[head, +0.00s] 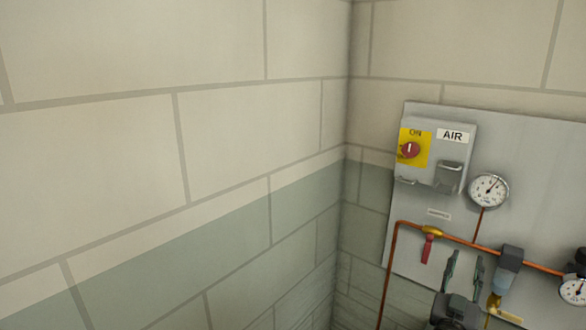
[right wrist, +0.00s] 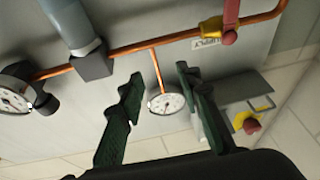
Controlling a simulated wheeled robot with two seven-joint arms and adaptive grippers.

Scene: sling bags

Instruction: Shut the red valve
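The red valve (head: 428,248) has a red lever hanging down from a yellow-brass body on a copper pipe, roughly crosswise to the pipe's run. The lever also shows at the top right of the right wrist view (right wrist: 231,20). My right gripper (head: 465,261) is open, its two dark green fingers pointing up toward the panel, to the right of the lever in the head view. In the right wrist view the fingers (right wrist: 158,78) are spread with nothing held between them, apart from the valve. My left gripper is in neither view.
A grey panel (head: 530,150) on the corner wall carries a box (head: 445,120) with a red and yellow switch. An upper gauge (head: 489,190), a lower gauge (head: 574,291) and a grey-blue fitting (head: 508,268) sit near the pipe. The left wall is bare.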

